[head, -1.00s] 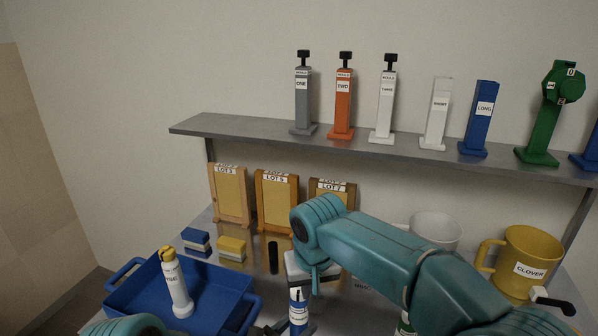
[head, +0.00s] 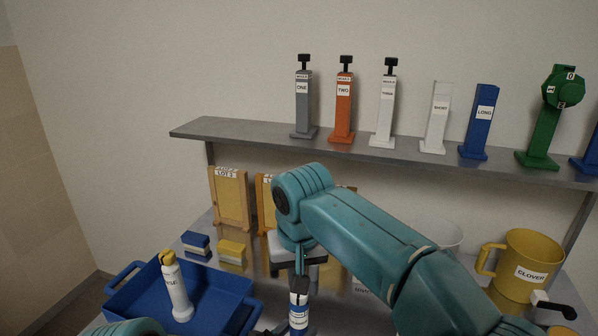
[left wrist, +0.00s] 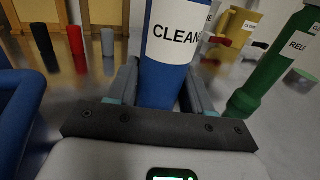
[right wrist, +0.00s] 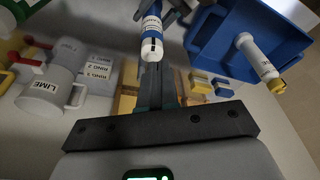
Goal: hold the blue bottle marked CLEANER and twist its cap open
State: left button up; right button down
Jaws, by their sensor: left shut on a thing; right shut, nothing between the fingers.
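The blue bottle marked CLEANER (head: 299,319) stands upright at the bottom centre of the head view. In the left wrist view the bottle (left wrist: 166,82) fills the space between the fingers, its label facing me. My left gripper (left wrist: 160,92) is shut on its body. My right gripper (head: 299,282) is shut and empty, pointing down just above the bottle's top. In the right wrist view its closed fingers (right wrist: 154,72) point at the bottle's white cap (right wrist: 151,48), which has a black mark. I cannot tell whether the fingertips touch the cap.
A blue tray (head: 128,302) holding a white bottle with a yellow top (head: 176,285) stands at left. A yellow CLOVER mug (head: 527,255) is at right. A grey shelf (head: 380,150) crosses the back.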

aim_at(306, 301)
jog(key=shift+d+f, duration=0.15)
jog(key=shift+f, duration=3.25)
jog(key=shift+w+d, duration=0.1)
jog(key=shift+w, duration=0.5)
jog(key=shift+d, duration=0.4)
jog(key=shift+d, duration=0.15)
jog(key=shift+w+d, duration=0.1)
jog(key=shift+d, duration=0.1)
jog(key=shift+w+d, duration=0.1)
jog(key=shift+d, duration=0.1)
